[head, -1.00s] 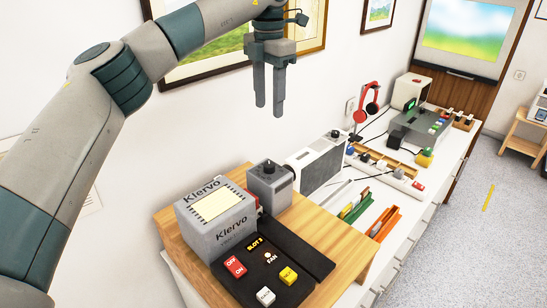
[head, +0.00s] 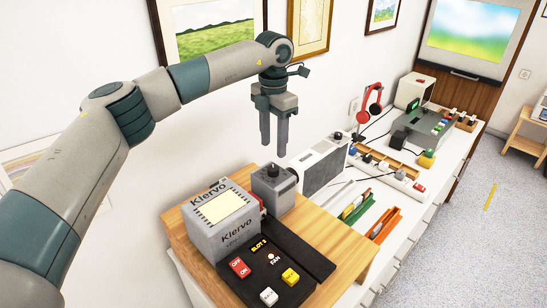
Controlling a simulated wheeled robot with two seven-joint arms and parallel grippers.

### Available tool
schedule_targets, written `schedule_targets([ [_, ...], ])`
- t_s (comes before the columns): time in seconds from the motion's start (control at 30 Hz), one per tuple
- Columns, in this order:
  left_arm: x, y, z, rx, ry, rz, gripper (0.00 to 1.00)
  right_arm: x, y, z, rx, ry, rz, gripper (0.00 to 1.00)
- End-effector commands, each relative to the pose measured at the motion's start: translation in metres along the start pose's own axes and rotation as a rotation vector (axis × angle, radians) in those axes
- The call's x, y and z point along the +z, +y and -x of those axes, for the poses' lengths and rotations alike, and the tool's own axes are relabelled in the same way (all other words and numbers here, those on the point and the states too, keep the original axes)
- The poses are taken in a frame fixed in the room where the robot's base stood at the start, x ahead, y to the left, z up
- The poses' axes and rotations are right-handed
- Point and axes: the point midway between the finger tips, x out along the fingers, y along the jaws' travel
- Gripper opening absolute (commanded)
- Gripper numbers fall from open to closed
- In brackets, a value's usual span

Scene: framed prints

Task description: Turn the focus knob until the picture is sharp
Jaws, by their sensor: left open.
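A grey box (head: 272,190) with a dark round knob (head: 273,169) on its top stands on the wooden stand, beside the grey Klervo unit (head: 221,222). I cannot read any label on the knob. My left gripper (head: 273,148) is open and empty, fingers pointing down, just above the knob in the picture; I see no contact. The projected picture (head: 474,36) on the screen at the upper right is blurred: soft blue, white, green and yellow. My right gripper is not in view.
A black panel (head: 252,278) with red, yellow and white buttons lies in front of the Klervo unit. A white and grey box (head: 325,166) stands just right of the knob's box. Red headphones (head: 371,101) and several devices line the white counter behind.

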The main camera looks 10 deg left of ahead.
Motion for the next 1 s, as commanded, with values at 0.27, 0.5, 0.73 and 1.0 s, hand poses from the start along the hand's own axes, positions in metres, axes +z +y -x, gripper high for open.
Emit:
schedule_targets([
  [0.27, -0.001, -0.001, -0.045, -0.002, 0.003, -0.001, 0.45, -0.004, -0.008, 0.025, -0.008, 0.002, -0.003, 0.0],
  [0.5, 0.0, -0.001, -0.07, -0.002, 0.001, 0.0, 0.45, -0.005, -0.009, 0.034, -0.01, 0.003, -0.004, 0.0],
  [0.73, 0.0, 0.0, -0.075, 0.0, 0.0, -0.001, 0.45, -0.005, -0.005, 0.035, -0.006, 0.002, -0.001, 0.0],
  [1.0, 0.0, 0.0, -0.075, 0.0, 0.0, -0.001, 0.21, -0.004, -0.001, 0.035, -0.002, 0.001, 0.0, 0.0],
])
